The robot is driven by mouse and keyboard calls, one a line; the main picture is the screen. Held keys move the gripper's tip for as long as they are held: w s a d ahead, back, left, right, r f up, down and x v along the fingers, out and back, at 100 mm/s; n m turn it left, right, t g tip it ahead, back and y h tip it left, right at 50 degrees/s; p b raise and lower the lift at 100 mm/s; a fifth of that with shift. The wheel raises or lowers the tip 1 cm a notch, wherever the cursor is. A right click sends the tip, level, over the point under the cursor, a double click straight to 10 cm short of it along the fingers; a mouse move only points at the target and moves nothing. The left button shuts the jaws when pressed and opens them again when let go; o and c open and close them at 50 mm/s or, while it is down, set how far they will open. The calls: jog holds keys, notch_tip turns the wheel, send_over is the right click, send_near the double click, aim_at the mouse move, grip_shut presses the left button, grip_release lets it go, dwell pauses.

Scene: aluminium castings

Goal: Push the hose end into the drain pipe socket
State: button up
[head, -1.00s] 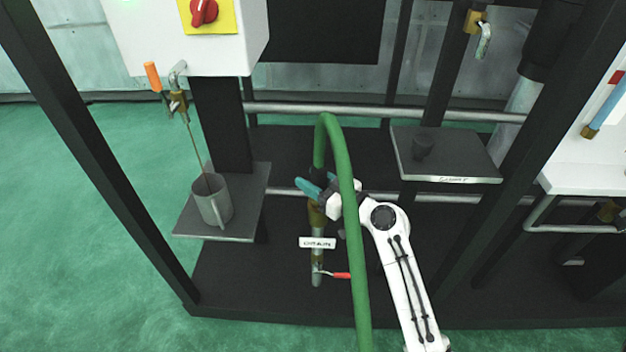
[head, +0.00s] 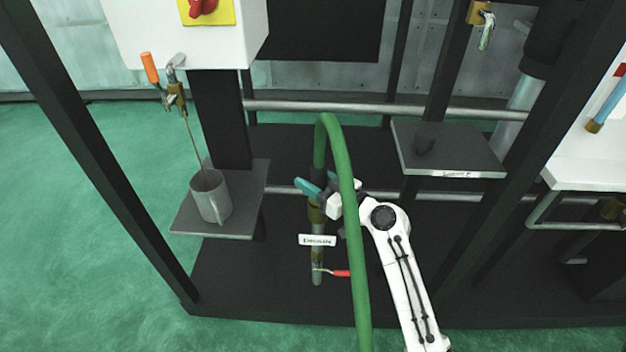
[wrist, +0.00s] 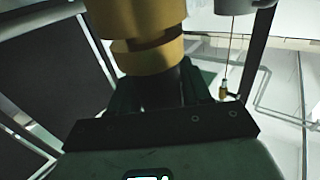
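The green hose (head: 342,165) rises from the bottom, arches over and comes down behind my gripper. My gripper (head: 316,187), with teal fingers, is at this descending end and appears shut on it. In the wrist view my gripper (wrist: 162,95) has dark fingers either side of a shadowed part. The drain pipe (head: 317,268) stands upright under my gripper, with a brass socket (head: 316,213) at its top. Brass parts (wrist: 135,20) fill the top of the wrist view, with a dark gap between two steps. I cannot tell whether the hose end is inside the socket.
A small sign (head: 317,240) and a red valve handle (head: 340,273) are on the drain pipe. A grey mug (head: 209,198) stands on a shelf at left under a tap (head: 176,95). Another shelf (head: 450,165) is at right. Dark frame posts flank the pipe.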

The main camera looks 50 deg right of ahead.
jog(key=o, duration=0.4)
jog(key=shift+f, duration=0.1)
jog(key=s+b, duration=0.1)
jog(key=s, duration=0.9)
jog(key=shift+s+b, duration=0.3)
jog(key=shift+s, duration=0.1)
jog(key=s+a+f+n+g+y+p, duration=0.1)
jog(key=s+a+f+g+y+p, duration=0.15)
jog(key=a+g+p, duration=0.35)
jog(key=s+a+f+n+g+y+p, duration=0.1)
jog(key=s+a+f+g+p, duration=0.2)
jog(key=a, duration=0.5)
jog(key=s+g+h+p, duration=0.1)
jog(key=s+g, duration=0.1)
jog(key=s, duration=0.2)
jog(key=s+m+g+h, duration=0.1)
jog(key=s+g, duration=0.2)
jog(key=s, duration=0.1)
jog(key=s+a+m+g+h+p, duration=0.1)
jog(key=s+g, duration=0.2)
jog(key=s, duration=0.1)
jog(key=shift+r+h+p, duration=0.35)
jog(key=shift+r, duration=0.05)
